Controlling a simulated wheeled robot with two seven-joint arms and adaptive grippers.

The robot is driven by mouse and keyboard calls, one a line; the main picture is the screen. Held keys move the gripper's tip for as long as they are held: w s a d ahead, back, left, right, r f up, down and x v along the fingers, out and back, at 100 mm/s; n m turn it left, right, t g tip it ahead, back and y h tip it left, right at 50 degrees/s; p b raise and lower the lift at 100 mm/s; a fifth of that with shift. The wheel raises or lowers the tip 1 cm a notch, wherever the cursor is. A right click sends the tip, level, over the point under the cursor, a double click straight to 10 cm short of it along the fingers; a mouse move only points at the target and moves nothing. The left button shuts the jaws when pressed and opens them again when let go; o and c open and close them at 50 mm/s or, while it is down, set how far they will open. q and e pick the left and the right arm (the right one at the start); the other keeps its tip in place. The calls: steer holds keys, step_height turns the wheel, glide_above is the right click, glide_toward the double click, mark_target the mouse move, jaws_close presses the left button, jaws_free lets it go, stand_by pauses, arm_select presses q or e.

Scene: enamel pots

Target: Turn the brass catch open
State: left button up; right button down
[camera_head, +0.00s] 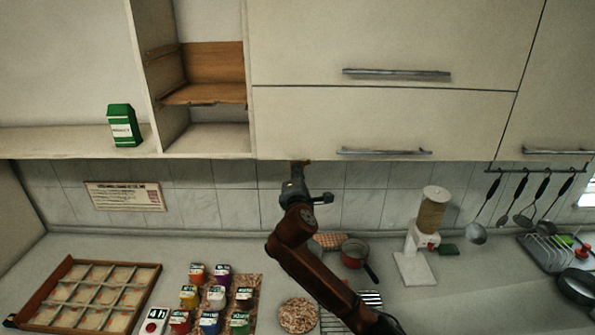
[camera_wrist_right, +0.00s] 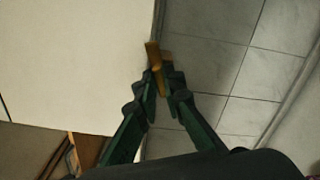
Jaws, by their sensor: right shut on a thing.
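The brass catch (camera_wrist_right: 153,55) sits at the lower edge of the pale wall cabinet, and in the head view a small part of it (camera_head: 300,162) shows under the cabinet's left end. My right gripper (camera_wrist_right: 159,80) is shut on the brass catch, with one dark green finger on each side of it. In the head view my right gripper (camera_head: 297,173) reaches up to the cabinet's underside, and its fingertips are small and hard to make out. The cabinet's lower door (camera_head: 380,125) appears closed. My left gripper is not in view.
On the counter below stand a divided wooden tray (camera_head: 85,295), several small jars, a red pot (camera_head: 354,253) and a dispenser (camera_head: 425,235). Ladles hang at right.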

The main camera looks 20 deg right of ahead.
steer(key=shift+f+m, duration=0.1)
steer(key=shift+m, duration=2.2)
steer(key=c, duration=2)
jaws_free()
steer(key=shift+c, duration=0.2)
steer(key=v, duration=1.2)
